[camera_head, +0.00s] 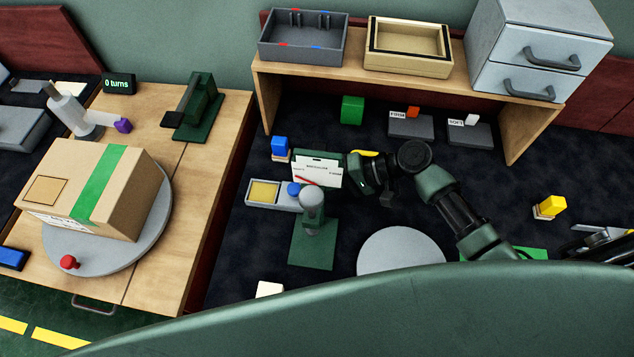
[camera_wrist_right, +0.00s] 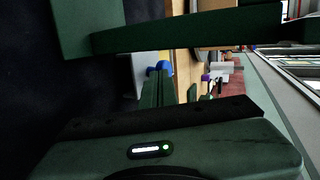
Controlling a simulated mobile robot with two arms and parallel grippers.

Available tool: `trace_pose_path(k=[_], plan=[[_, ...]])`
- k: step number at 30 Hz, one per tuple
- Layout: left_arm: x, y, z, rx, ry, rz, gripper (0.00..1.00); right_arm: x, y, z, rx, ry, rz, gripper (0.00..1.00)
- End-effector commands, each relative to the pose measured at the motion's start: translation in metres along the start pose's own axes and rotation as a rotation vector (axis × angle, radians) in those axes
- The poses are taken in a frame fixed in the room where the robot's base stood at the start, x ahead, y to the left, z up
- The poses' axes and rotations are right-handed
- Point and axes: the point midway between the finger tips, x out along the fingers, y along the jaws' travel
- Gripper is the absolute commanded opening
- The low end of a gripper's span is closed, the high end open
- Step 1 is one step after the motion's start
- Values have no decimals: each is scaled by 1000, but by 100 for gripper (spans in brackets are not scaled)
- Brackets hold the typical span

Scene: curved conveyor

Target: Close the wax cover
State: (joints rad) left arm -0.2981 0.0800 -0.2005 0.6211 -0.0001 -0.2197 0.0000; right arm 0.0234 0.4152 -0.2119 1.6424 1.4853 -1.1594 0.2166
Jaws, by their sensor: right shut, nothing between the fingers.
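The wax pad is a shallow grey tray with yellow wax (camera_head: 264,192), on the dark bench left of the stamp stand. The yellow surface is exposed. A grey cover part with a blue knob (camera_head: 293,189) is at the tray's right side; the knob also shows in the right wrist view (camera_wrist_right: 165,67). My right gripper (camera_head: 347,173) reaches in from the right, shut and empty, a little right of the knob. I cannot tell whether it touches anything. A white printed card (camera_head: 318,172) partly hides the fingertip area. My left gripper is not in view.
The stamp stand (camera_head: 312,240) with a grey round head stands in front of the tray. A blue block (camera_head: 280,146) is just behind. A round grey plate (camera_head: 402,250) lies to the right, and a shelf (camera_head: 400,82) stands over the bench's back.

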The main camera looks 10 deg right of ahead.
Motion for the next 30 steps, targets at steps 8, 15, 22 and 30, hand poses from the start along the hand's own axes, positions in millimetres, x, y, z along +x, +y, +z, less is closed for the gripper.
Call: trace_pose_path(k=[8,15,22,30], plan=[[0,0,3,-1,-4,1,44,32,-17,-6,-2,-1,-5,0],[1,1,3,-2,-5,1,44,73,-36,-13,-1,0,-3,0],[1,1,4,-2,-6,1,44,79,-39,-14,0,-1,-1,0],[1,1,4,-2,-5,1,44,80,-40,-13,0,-1,-3,0]])
